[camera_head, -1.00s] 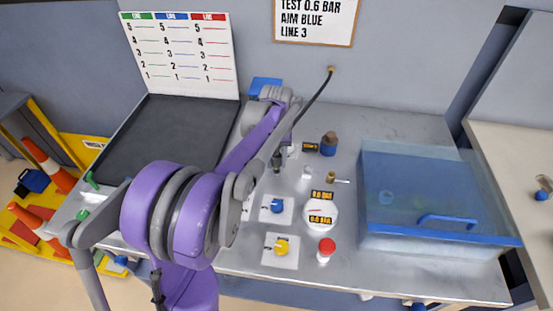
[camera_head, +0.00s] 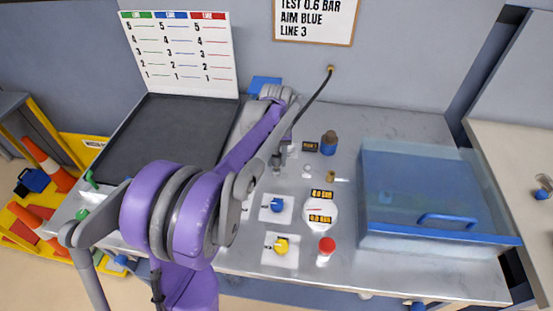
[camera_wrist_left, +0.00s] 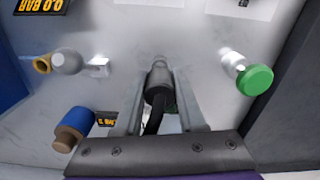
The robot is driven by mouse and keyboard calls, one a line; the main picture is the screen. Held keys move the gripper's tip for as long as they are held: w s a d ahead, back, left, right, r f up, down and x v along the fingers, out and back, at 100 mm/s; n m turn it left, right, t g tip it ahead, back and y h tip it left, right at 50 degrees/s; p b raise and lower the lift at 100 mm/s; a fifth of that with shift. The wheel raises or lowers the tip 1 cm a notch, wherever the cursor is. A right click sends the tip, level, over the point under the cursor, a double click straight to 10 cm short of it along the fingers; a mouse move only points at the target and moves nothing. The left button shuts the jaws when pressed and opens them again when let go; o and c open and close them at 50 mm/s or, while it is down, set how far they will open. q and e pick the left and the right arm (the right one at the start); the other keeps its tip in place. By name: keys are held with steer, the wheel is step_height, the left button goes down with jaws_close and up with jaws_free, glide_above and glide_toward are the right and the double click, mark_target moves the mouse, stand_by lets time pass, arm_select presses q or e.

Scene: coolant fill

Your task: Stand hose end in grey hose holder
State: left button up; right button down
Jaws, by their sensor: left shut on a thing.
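My left gripper (camera_head: 279,154) reaches over the bench from the left. In the left wrist view its two fingers (camera_wrist_left: 158,100) are closed on the hose end (camera_wrist_left: 157,78), a grey fitting with the black hose running back between the fingers. The hose (camera_head: 316,97) comes down from a brass wall fitting in the head view. The hose end points down close to the bench top; I cannot tell whether it touches. I cannot make out the grey hose holder as a separate thing; the gripper and hose end may hide it. My right gripper is not in view.
A blue bottle with a brown cap (camera_head: 328,143) and a small brass valve (camera_head: 331,178) stand right of the gripper.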

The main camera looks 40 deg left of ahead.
mark_target(276, 168)
arm_select(q)
steer(key=shift+f+b, duration=0.95)
steer(key=shift+f, duration=0.65)
stand_by(0.3)
steer(key=o, duration=1.1)
steer(key=shift+o, duration=0.2)
steer(key=shift+r, duration=0.1)
step_height(276, 168, up, 11)
steer(key=shift+f+p, duration=0.1)
steer(key=shift+p, duration=0.25)
